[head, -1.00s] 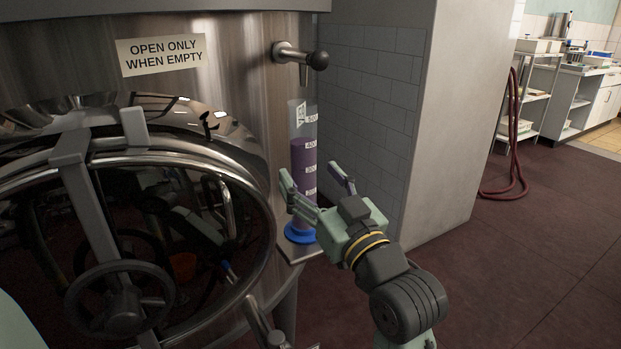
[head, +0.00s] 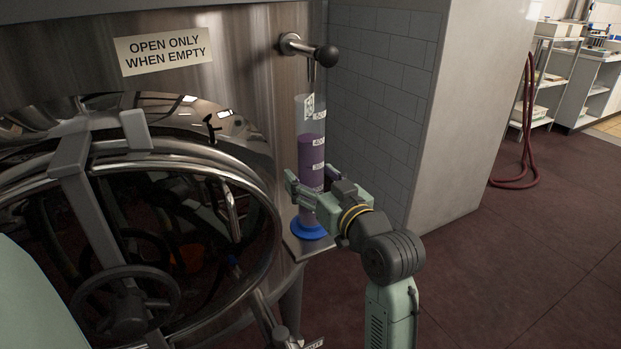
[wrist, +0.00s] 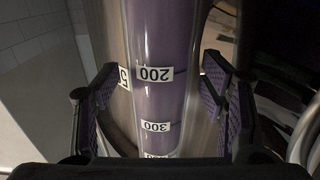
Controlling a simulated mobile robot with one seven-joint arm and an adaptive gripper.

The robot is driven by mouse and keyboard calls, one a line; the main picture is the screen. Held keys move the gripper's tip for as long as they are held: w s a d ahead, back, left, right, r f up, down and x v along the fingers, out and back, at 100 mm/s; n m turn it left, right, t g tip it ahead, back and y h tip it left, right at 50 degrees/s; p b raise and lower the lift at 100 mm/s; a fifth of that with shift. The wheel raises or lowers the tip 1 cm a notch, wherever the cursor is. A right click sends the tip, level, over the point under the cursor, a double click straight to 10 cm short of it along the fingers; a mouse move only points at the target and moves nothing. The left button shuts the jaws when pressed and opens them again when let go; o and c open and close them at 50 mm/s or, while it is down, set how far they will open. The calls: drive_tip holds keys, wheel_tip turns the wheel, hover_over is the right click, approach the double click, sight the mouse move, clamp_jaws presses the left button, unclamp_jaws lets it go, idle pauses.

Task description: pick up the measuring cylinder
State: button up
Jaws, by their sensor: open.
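The measuring cylinder (head: 311,148) is tall and clear, with purple liquid and white number labels. It stands upright on its blue foot (head: 305,230) on a small metal shelf (head: 318,244) below the tank's tap. My gripper (head: 312,178) is open at the cylinder's lower middle, one finger on its left; the far finger is mostly hidden. In the wrist view, the cylinder (wrist: 160,45) fills the middle, with labels 200 and 300 upside down. The pads of my gripper (wrist: 157,100) stand on either side of it, with a visible gap on the left; contact on the right is unclear.
The tap (head: 310,50) with a black knob hangs just above the cylinder's mouth. The steel tank (head: 235,85) with its round hatch (head: 262,250) is close on the left. A tiled wall (head: 380,70) is behind.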

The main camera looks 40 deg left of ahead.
drive_tip(key=shift+w+a, duration=0.25)
drive_tip(key=shift+a, duration=0.25)
clamp_jaws()
idle(0.5)
